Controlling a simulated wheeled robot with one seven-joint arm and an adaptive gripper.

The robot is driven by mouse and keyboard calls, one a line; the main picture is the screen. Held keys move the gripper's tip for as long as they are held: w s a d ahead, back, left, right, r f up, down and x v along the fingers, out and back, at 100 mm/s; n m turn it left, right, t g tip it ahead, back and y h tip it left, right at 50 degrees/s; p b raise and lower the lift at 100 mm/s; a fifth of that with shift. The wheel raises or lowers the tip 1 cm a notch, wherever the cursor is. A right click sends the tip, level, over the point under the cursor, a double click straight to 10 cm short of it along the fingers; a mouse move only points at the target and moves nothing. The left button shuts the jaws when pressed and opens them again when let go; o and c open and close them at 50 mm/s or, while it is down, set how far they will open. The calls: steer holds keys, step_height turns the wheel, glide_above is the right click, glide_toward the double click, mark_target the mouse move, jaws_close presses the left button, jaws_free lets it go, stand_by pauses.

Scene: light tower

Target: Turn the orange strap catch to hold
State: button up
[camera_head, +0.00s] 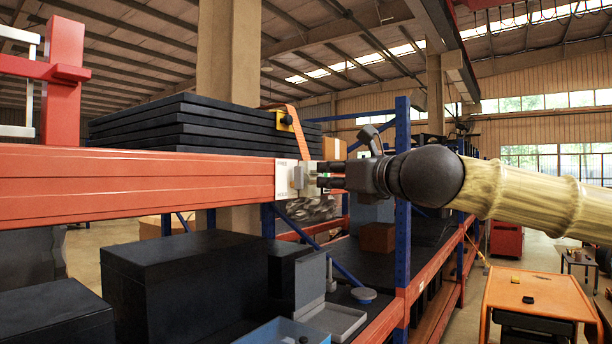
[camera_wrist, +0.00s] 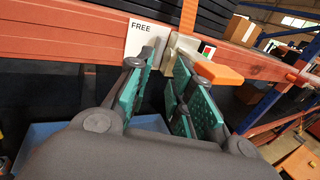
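The orange catch lever (camera_wrist: 218,73) shows in the wrist view, sticking out beside the right fingertip of my gripper. It joins a pale metal fitting (camera_wrist: 182,47) on the face of the orange-red beam. A white plate reading FREE (camera_wrist: 140,35) is left of the fitting; in the head view the plate (camera_head: 285,179) is at the beam's end. My gripper (camera_wrist: 165,68) is open, its teal-padded fingers apart just in front of the fitting. In the head view, my gripper (camera_head: 322,180) reaches the fitting from the right. Contact cannot be told. An orange strap (camera_head: 299,130) hangs above.
The orange-red beam (camera_head: 130,185) runs left, with stacked dark panels (camera_head: 185,125) behind. Below are a black box (camera_head: 185,285), a blue bin (camera_head: 280,332) and a grey open case (camera_head: 335,318). A blue rack post (camera_head: 403,220) stands close below my arm.

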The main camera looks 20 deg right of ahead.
mark_target(302, 176)
steer(key=p+x, duration=0.3)
steer(key=x, duration=0.7)
steer(key=shift+w+a+f, duration=0.15)
steer(key=shift+w, duration=0.15)
steer(key=shift+c, duration=0.3)
jaws_close()
